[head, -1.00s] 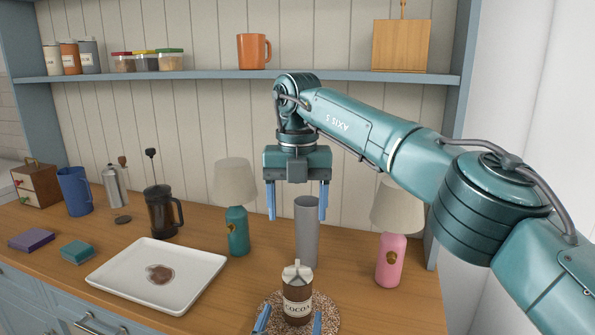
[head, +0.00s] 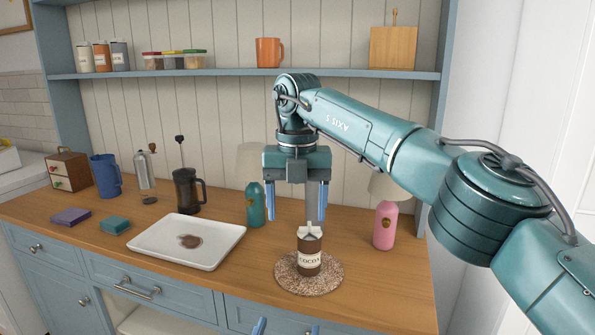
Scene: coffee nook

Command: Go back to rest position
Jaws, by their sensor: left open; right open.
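My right gripper (head: 297,201) hangs fingers down in the upper middle of the head view, open and empty, in front of the back wall. My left gripper (head: 287,328) shows only as two blue fingertips at the bottom edge. They are apart with nothing between them. A brown cocoa container (head: 309,255) with a white top stands upright on a round speckled mat (head: 291,283), apart from the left fingertips.
A white tray (head: 155,247) with a brown stain lies left of the mat. A teal lamp (head: 256,207) and a pink lamp (head: 385,226) stand behind. A French press (head: 187,192), a blue pitcher (head: 106,176) and a small drawer box (head: 68,171) line the left. A shelf (head: 215,75) runs above.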

